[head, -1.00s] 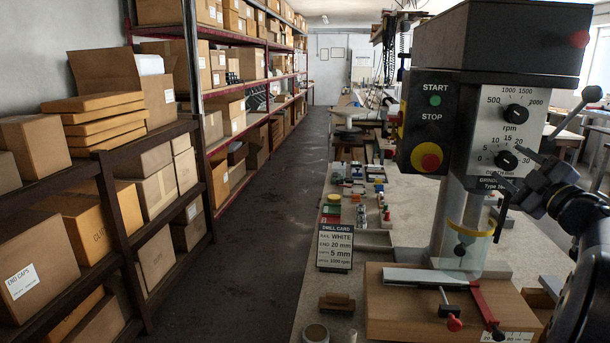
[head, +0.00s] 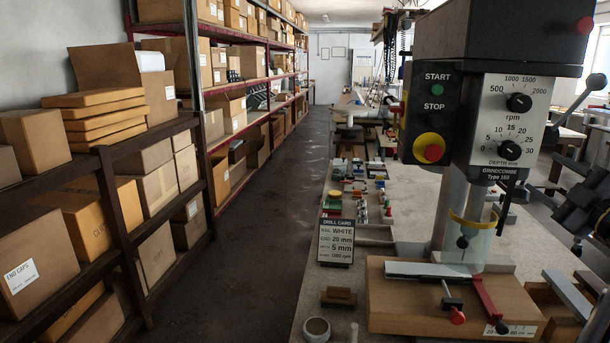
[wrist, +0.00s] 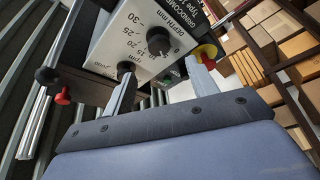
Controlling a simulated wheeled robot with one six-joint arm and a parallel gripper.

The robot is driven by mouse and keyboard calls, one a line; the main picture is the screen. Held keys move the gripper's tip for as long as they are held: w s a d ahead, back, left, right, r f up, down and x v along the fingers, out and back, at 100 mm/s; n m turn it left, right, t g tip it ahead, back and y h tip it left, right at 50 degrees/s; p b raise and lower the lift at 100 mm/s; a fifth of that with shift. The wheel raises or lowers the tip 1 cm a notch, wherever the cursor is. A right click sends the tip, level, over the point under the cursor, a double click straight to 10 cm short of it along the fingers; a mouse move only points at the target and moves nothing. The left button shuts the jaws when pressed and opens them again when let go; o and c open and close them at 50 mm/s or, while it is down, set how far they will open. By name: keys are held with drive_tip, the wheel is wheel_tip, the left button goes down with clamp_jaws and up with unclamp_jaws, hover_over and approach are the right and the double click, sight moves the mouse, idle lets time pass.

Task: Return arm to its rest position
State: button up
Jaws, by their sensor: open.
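In the wrist view my gripper (wrist: 161,78) is open, its two pale fingers apart with nothing held between them. Beyond the fingers the drill press panel (wrist: 150,35) shows tilted, with its dials. In the head view a dark part of my arm (head: 590,212) shows at the right edge, to the right of the drill press (head: 485,125). The fingers cannot be made out there.
A wooden block with a white rail (head: 430,268) and red-handled clamp sits under the drill. A drill card (head: 336,240) and parts trays stand on the bench to its left. Shelves with cardboard boxes (head: 55,245) line the left, with a clear aisle (head: 250,250) between.

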drive_tip(key=p+x, duration=0.2)
drive_tip(key=x, duration=0.6)
drive_tip(key=shift+r+p, duration=0.15)
drive_tip(key=shift+p, duration=0.25)
drive_tip(key=shift+w+f+m, duration=0.25)
drive_tip(key=shift+m, duration=0.15)
drive_tip(key=m+t+h+b, duration=0.1)
drive_tip(key=m, duration=0.2)
drive_tip(key=shift+s+a, duration=0.1)
drive_tip(key=shift+s, duration=0.05)
drive_tip(key=m+h, duration=0.1)
drive_tip(key=m, duration=0.2)
drive_tip(key=shift+t+h, duration=0.3)
drive_tip(key=shift+t, duration=0.1)
drive_tip(key=m+h+p, duration=0.1)
drive_tip(key=m+h, duration=0.1)
drive_tip(key=m, duration=0.3)
drive_tip(key=shift+a+r, duration=0.1)
drive_tip(key=shift+r, duration=0.05)
drive_tip(key=m+h+p, duration=0.2)
drive_tip(key=m+h, duration=0.1)
drive_tip(key=m, duration=0.1)
drive_tip(key=shift+a+m, duration=0.1)
drive_tip(key=shift+m, duration=0.2)
drive_tip(key=b, duration=0.4)
approach(513, 151)
drive_tip(key=shift+v, duration=1.4)
